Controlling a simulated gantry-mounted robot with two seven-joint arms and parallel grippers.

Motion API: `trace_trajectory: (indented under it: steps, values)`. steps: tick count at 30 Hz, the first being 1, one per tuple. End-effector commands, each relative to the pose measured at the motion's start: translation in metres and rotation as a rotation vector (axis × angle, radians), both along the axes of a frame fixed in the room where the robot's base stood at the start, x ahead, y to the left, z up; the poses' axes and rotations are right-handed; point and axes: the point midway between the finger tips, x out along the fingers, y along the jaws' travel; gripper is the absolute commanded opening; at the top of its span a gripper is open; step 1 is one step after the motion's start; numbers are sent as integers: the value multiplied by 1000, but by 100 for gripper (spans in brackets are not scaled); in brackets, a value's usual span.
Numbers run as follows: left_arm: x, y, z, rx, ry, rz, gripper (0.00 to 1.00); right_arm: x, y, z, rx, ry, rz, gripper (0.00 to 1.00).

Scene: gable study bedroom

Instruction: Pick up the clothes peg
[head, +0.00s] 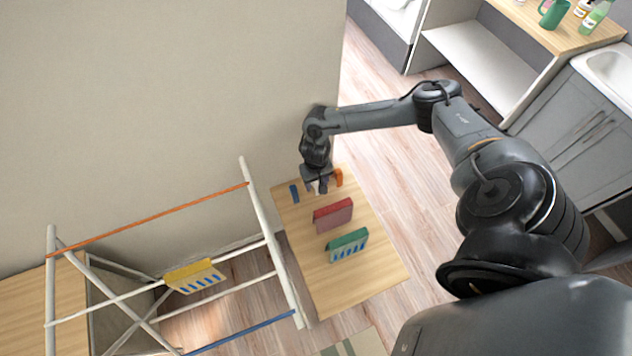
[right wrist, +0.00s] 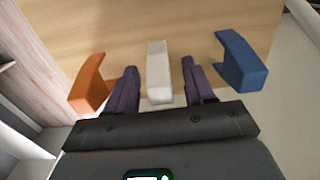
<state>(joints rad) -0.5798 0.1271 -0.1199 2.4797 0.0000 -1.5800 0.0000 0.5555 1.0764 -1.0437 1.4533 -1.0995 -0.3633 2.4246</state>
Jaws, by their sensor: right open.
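Three small peg-like pieces stand or lie at the far end of the wooden table (head: 365,285). A pale grey-white one (right wrist: 158,72) is between my right gripper's fingers in the right wrist view, with gaps visible on both sides. An orange C-shaped one (right wrist: 90,85) is left of the fingers and also shows in the head view (head: 339,177). A blue C-shaped one (right wrist: 242,62) is to the right and shows in the head view (head: 294,193). I cannot tell which is the clothes peg. My right gripper (head: 320,187) is open, pointing down. My left gripper is out of view.
A red box (head: 333,215) and a green slotted holder (head: 347,245) stand nearer on the table. A drying rack (head: 262,217) with a yellow slotted holder (head: 192,276) is at left. The wall (head: 180,110) is close behind the table. The near table end is clear.

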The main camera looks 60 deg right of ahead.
Motion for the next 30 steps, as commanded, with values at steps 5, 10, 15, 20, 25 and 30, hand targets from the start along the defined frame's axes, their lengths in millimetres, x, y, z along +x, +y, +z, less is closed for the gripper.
trace_trajectory:
  steps: [5,10,15,20,25,30]
  values:
    - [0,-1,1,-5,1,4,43,1,0,-15,0,-1,0,53]
    - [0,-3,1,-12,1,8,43,1,0,-16,0,-3,0,53]
    - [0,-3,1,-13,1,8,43,1,0,-16,0,-1,0,41]
    - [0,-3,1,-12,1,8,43,1,0,-16,0,-1,0,16]
    - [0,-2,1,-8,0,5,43,1,0,-16,0,-1,0,0]
    - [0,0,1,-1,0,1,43,1,0,-16,0,-1,0,0]
